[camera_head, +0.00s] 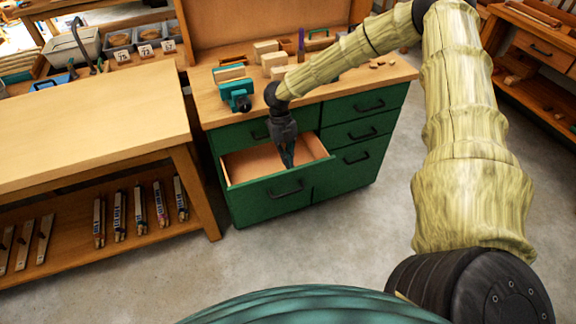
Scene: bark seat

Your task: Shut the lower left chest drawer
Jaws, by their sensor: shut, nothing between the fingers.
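The green chest (340,187) with a wooden top stands in the middle of the head view. Its lower left drawer (250,207) is pulled out, showing a bare wooden inside and a black handle (286,190) on its green front. The other drawers are flush with the chest. My gripper (288,162) points down over the open drawer, with its fingertips at or inside the drawer's opening, behind its front panel. The fingers are together and hold nothing. I cannot tell whether they touch the drawer.
A wooden workbench (90,115) stands close to the left of the chest, with tools on its lower shelf. A teal vise (236,95) and wooden blocks (267,49) are on the chest top. The concrete floor (330,245) in front is clear.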

